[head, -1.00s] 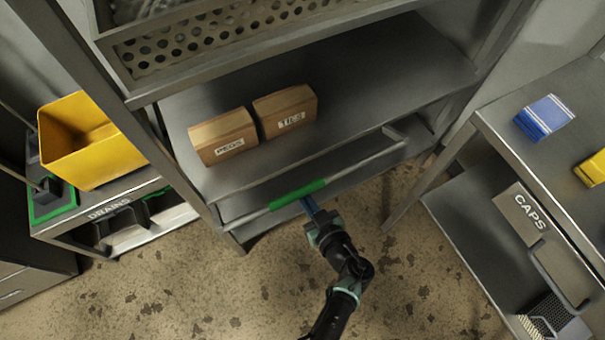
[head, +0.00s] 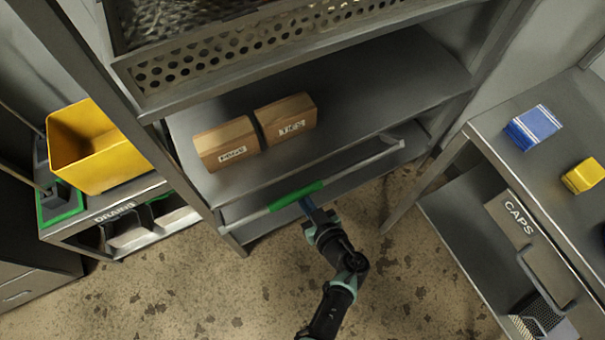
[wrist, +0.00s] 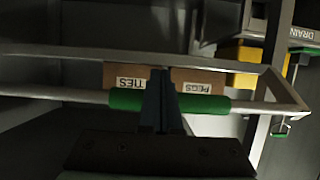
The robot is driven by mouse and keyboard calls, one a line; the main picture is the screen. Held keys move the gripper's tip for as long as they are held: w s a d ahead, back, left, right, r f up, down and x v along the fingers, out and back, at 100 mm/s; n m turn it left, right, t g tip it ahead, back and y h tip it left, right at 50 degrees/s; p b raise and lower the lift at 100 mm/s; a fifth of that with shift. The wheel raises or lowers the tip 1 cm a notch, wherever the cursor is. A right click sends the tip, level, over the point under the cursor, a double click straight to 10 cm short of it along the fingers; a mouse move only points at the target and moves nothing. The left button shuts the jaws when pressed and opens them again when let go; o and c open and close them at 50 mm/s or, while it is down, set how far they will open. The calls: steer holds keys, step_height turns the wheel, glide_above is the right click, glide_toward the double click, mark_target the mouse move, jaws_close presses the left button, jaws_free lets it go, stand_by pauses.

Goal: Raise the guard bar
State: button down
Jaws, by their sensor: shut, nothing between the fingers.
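The guard bar (head: 362,167) is a thin grey bar with a green grip (head: 297,196) in its middle. It runs across the front of the shelf, below the shelf edge in the head view. It also shows in the wrist view (wrist: 60,95), with the green grip (wrist: 205,104) in the middle. My gripper (head: 306,203) is shut and empty at the grip. In the wrist view its fingers (wrist: 158,85) cross in front of the grip and hide part of it. I cannot tell whether they touch it.
Two brown boxes (head: 227,144) (head: 287,118) stand on the shelf (head: 365,85) behind the bar. A perforated tray (head: 190,70) is above. A yellow bin (head: 92,147) stands on the left bench. The CAPS bench on the right carries a blue-and-white box (head: 533,127). Open floor lies in front.

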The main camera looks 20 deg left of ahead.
steer(key=shift+w+a+r+g+h+p, duration=0.2)
steer(key=shift+r+p, duration=0.15)
steer(key=shift+p, duration=0.35)
steer(key=shift+w+a+r+g+h+p, duration=0.1)
steer(key=shift+r+h+p, duration=0.2)
steer(key=shift+p, duration=0.4)
steer(key=shift+w+a+r+p, duration=0.2)
steer(key=shift+r+p, duration=0.25)
steer(key=shift+p, duration=0.65)
steer(key=shift+a, duration=0.1)
steer(key=shift+w+a+r+g+h+p, duration=0.15)
steer(key=shift+a+r+g+h+p, duration=0.2)
steer(key=shift+p, duration=0.6)
steer(key=shift+d+f, duration=0.1)
steer(key=shift+f, duration=0.05)
steer(key=shift+w, duration=0.1)
